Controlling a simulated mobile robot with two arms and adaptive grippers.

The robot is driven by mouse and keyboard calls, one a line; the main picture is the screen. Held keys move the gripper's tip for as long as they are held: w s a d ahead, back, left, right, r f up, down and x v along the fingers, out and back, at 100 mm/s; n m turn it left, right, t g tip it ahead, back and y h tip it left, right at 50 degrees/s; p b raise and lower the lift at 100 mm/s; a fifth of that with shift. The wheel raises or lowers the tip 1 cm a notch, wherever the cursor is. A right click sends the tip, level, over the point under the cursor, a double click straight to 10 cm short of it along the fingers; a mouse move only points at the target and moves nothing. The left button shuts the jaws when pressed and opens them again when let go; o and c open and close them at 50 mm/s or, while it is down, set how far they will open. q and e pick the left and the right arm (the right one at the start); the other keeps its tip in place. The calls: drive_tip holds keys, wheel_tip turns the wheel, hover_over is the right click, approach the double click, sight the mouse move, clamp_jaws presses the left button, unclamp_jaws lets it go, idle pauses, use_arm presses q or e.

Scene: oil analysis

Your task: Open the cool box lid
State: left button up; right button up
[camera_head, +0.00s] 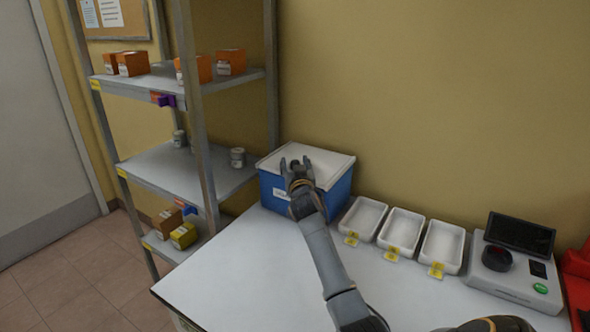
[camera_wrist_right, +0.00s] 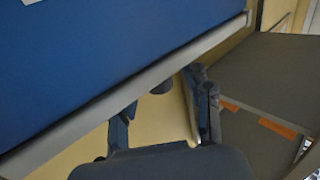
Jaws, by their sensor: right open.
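The cool box (camera_head: 337,198) is blue with a white lid (camera_head: 328,162) and stands on the white table's back left, by the wall. The lid lies on top and looks closed. My right gripper (camera_head: 295,164) is open and empty, in front of the lid's left part in the head view. In the right wrist view, the box's blue wall (camera_wrist_right: 100,45) and the pale lid rim (camera_wrist_right: 120,98) run diagonally past my open fingers (camera_wrist_right: 163,95). One finger overlaps the rim there; I cannot tell whether it touches. My left gripper is not in view.
A metal shelf (camera_head: 160,172) with orange boxes (camera_head: 131,64) stands left of the table. Right of the cool box are three white trays (camera_head: 402,233) with yellow tags, then a device with a dark screen (camera_head: 519,233). The table front (camera_head: 250,285) is clear.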

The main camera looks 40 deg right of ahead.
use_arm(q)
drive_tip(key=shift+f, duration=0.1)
use_arm(e)
drive_tip(key=shift+w+d, duration=0.2)
drive_tip(key=shift+w, duration=0.05)
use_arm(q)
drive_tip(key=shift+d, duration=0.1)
use_arm(e)
clamp_jaws()
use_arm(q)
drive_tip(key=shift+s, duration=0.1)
use_arm(e)
drive_tip(key=shift+a, duration=0.15)
